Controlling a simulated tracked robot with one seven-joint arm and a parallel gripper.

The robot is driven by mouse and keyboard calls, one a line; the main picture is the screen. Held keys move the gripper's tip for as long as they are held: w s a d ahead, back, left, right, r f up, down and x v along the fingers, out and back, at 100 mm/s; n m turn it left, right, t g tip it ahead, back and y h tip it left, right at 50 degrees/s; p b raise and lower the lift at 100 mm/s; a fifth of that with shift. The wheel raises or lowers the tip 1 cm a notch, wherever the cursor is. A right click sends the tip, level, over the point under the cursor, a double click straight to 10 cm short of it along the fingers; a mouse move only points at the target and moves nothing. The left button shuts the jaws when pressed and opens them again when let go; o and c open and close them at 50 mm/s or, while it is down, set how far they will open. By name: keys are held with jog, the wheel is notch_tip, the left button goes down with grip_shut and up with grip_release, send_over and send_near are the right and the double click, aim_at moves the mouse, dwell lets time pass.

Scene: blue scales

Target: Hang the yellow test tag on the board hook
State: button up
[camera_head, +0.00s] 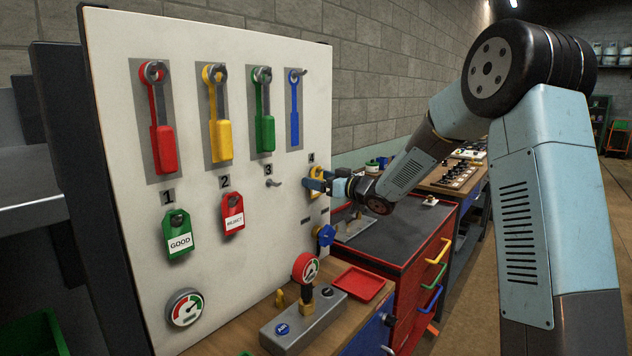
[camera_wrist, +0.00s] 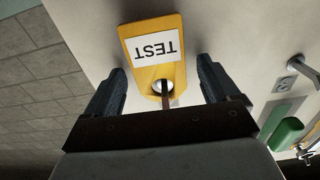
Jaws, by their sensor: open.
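The yellow test tag (camera_head: 315,187) is at the board (camera_head: 225,255) below the number 4, partly hidden behind my gripper (camera_head: 325,184) in the head view. In the wrist view the tag (camera_wrist: 150,72) appears upside down, with its TEST label readable. A dark hook (camera_wrist: 166,95) shows at the tag's hole and seems to pass through it. My gripper (camera_wrist: 158,78) is open, with one finger on each side of the tag and visible gaps between.
A green GOOD tag (camera_head: 178,240) and a red REJECT tag (camera_head: 232,215) hang below 1 and 2. The hook (camera_head: 273,183) below 3 is bare. Coloured wrenches hang above. A gauge (camera_head: 306,267) on a grey block and a red tray (camera_head: 360,284) stand below.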

jog(key=s+d+r+m+t+h, duration=0.1)
jog(key=s+d+r+m+h, duration=0.25)
jog(key=s+d+h, duration=0.55)
jog(key=s+d+r+m+t+h, duration=0.1)
jog(key=s+d+r+m+h, duration=0.3)
jog(key=s+d, duration=0.9)
jog(key=s+d+f+m+g, duration=0.1)
jog(key=s+f+g, duration=0.2)
jog(key=s, duration=0.9)
jog(key=s+d+f+m+g+h, duration=0.1)
jog(key=s+f+m+g, duration=0.1)
jog(key=s, duration=1)
jog(key=shift+s+f+g, duration=0.3)
jog(key=shift+f+g, duration=0.45)
jog(key=shift+g, duration=0.45)
jog(key=shift+d, duration=0.1)
